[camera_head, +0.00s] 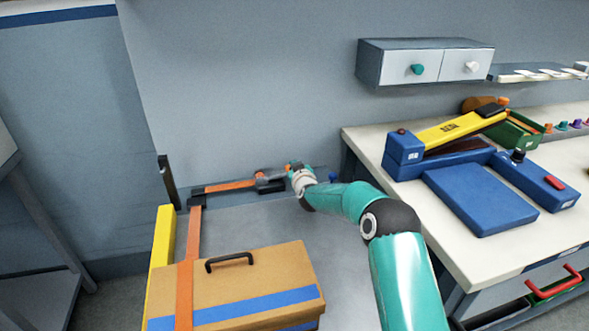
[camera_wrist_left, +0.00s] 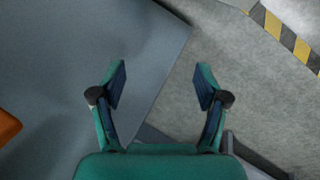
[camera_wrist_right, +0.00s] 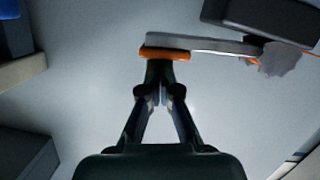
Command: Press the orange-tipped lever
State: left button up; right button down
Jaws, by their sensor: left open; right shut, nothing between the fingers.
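The lever (camera_wrist_right: 205,44) is a grey bar with an orange tip (camera_wrist_right: 166,54) in the right wrist view. It runs from a dark ratchet body (camera_wrist_right: 262,18), which also shows in the head view (camera_head: 268,183) on an orange strap (camera_head: 230,186). My right gripper (camera_wrist_right: 159,76) is shut and empty. Its fingertips are right at the orange tip; I cannot tell if they touch it. In the head view my right gripper (camera_head: 297,172) partly hides the lever. My left gripper (camera_wrist_left: 160,82) is open and empty in its wrist view, over the grey surface edge and floor.
A strapped cardboard box (camera_head: 245,270) with a black handle stands on the grey surface (camera_head: 330,235). A white workbench (camera_head: 465,255) at right holds a blue and yellow press device (camera_head: 470,180). A grey wall (camera_head: 250,80) stands close behind the ratchet.

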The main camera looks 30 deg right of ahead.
jog(key=v, duration=1.1)
jog(key=shift+s+a, duration=0.2)
jog(key=shift+s, duration=0.15)
dwell(0.7)
